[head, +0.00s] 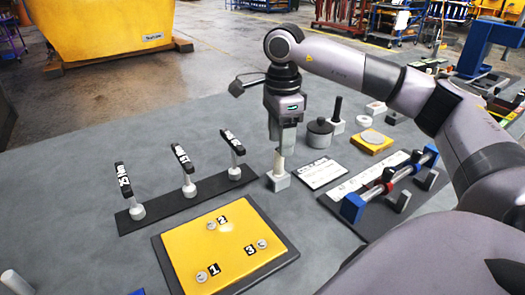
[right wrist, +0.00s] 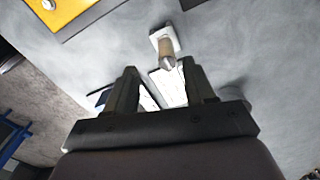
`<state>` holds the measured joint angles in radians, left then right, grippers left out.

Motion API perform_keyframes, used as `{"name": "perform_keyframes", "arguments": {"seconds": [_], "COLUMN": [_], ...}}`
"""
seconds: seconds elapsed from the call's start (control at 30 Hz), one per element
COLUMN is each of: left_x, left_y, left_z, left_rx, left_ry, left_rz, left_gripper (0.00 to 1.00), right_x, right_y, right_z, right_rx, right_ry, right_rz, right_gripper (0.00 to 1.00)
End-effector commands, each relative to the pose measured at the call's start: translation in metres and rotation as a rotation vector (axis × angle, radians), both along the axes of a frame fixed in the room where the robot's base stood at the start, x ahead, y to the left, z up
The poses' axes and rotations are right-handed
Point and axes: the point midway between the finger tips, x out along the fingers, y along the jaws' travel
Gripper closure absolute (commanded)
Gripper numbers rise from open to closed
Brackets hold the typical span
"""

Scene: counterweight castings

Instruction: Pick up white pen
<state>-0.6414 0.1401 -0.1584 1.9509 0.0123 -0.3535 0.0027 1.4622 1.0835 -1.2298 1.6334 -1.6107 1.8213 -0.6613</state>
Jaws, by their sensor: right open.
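A pale, whitish pen (head: 279,164) stands upright in a small white square holder (head: 277,182) near the middle of the grey table. My right gripper (head: 281,141) points down just above and around the pen's upper end, with its jaws open. In the right wrist view, the pen (right wrist: 166,49) rises from its white holder (right wrist: 158,34) ahead of the open fingers (right wrist: 163,75). It looks tan there, and its upper end lies near the gap between the fingertips. I cannot tell whether a finger touches it. My left gripper is out of view.
A white label card (head: 320,172) and a dark round pot (head: 319,134) lie close on the right. A black pen (head: 337,106) stands behind. A rack with levers (head: 187,189) and a yellow numbered board (head: 217,248) are left and in front. A blue-ended fixture (head: 353,208) is at right.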

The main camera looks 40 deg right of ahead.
Motion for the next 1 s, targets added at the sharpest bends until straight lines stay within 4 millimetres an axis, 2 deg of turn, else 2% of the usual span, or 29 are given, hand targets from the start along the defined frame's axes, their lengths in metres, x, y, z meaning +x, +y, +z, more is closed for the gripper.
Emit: {"name": "perform_keyframes", "arguments": {"seconds": [0.13,0.27,0.63,0.93,0.97,1.0], "left_x": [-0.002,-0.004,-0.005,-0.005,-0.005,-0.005], "left_y": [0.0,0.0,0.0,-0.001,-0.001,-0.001], "left_z": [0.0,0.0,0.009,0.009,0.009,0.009], "left_rx": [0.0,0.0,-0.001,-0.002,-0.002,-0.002], "left_ry": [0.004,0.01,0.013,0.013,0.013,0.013], "left_rz": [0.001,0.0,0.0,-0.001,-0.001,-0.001], "left_gripper": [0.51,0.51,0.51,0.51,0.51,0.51], "right_x": [0.0,0.0,0.001,0.001,0.001,0.001], "right_y": [0.0,0.0,-0.006,-0.006,-0.006,-0.006], "right_z": [-0.004,-0.017,-0.066,-0.072,-0.072,-0.072], "right_rx": [0.002,0.002,0.003,0.004,0.004,0.004], "right_ry": [0.001,0.002,0.002,-0.001,-0.001,-0.001], "right_rz": [0.0,0.0,0.0,0.0,0.0,0.0], "right_gripper": [0.46,0.46,0.46,0.46,0.52,0.65]}}
